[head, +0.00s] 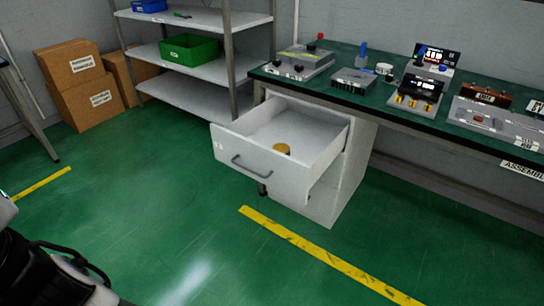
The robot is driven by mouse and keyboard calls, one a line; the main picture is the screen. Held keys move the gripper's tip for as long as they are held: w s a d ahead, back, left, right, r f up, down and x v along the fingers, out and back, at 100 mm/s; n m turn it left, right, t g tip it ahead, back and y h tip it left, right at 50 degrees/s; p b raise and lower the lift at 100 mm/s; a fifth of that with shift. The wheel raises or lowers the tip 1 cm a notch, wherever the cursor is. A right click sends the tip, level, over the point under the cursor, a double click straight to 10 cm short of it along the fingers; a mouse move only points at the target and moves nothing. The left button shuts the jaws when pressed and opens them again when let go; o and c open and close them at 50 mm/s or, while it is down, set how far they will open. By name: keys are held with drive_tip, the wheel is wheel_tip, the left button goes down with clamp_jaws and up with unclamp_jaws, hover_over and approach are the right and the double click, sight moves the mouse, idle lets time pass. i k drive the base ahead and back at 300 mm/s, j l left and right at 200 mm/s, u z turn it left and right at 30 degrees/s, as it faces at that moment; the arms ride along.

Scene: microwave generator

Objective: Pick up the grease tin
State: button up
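A small round yellow-brown tin (282,149), which looks like the grease tin, lies inside the open drawer (240,154) near its front right. My gripper is not in view. Part of my own body shows at the lower left.
The green-topped workbench (318,86) above the drawer carries several devices. A shelf rack (200,70) with a green bin (190,49) stands behind left. Cardboard boxes (88,103) stand at the far left. The green floor before the drawer is clear, with yellow tape (320,252).

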sight(283, 148)
drive_tip(key=i+j+z, duration=0.15)
drive_tip(key=i+j, duration=0.3)
drive_tip(key=i+j+z, duration=0.2)
drive_tip(key=i+j, duration=0.35)
drive_tip(key=i+j+z, duration=0.15)
drive_tip(key=i+j, duration=0.4)
drive_tip(key=i+j+z, duration=0.2)
drive_tip(key=i+j, duration=0.25)
drive_tip(key=j, duration=0.25)
